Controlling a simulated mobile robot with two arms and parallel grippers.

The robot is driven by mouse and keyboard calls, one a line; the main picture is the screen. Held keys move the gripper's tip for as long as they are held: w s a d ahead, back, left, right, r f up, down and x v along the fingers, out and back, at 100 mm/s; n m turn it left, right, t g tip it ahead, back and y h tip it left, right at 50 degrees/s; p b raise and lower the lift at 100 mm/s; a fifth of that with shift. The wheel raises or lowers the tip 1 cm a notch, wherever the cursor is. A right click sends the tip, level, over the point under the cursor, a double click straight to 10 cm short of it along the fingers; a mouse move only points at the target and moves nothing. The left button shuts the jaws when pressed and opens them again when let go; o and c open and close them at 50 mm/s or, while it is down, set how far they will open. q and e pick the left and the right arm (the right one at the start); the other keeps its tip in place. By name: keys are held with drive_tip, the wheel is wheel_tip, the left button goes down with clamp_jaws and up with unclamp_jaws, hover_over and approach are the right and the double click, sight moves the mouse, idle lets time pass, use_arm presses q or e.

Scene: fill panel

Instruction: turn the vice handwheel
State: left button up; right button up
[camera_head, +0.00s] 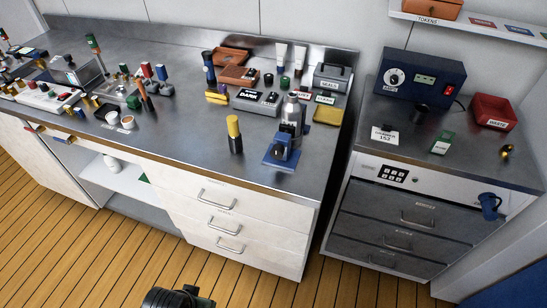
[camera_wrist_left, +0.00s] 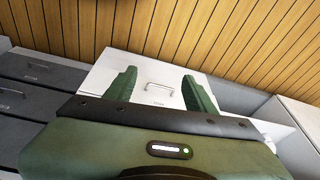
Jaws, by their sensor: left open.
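A small blue device on a flat blue base (camera_head: 281,152), which looks like the vice, stands near the front right edge of the long steel counter in the head view. Its handwheel is too small to make out. My left gripper (camera_wrist_left: 159,92) shows two green fingers spread wide with nothing between them. It faces the white drawer fronts and the wood floor, and no vice shows in the left wrist view. A dark part of my arm shows at the bottom edge of the head view. My right gripper is in neither view.
Another blue fitting (camera_head: 490,206) hangs on the right cabinet's front. White drawers (camera_head: 216,198) lie below the counter. The wood floor (camera_head: 110,270) in front is clear.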

use_arm(q)
drive_tip(key=w+r+n+t+y, duration=0.1)
drive_tip(key=w+r+t+y, duration=0.1)
drive_tip(key=w+r+t, duration=1.1)
drive_tip(key=m+h, duration=0.6)
drive_tip(key=h, duration=0.3)
approach(276, 155)
drive_tip(key=w, duration=0.1)
drive_tip(key=shift+t, duration=0.3)
drive_tip(key=x, duration=0.3)
drive_tip(key=p+x, duration=0.1)
drive_tip(key=x, duration=0.2)
drive_tip(key=shift+w+d+f, duration=0.1)
drive_tip(key=shift+d+f, duration=0.05)
drive_tip(key=shift+d, duration=0.25)
drive_tip(key=shift+w+d, duration=0.2)
drive_tip(key=shift+w, duration=0.35)
drive_tip(key=shift+m, duration=0.3)
clamp_jaws()
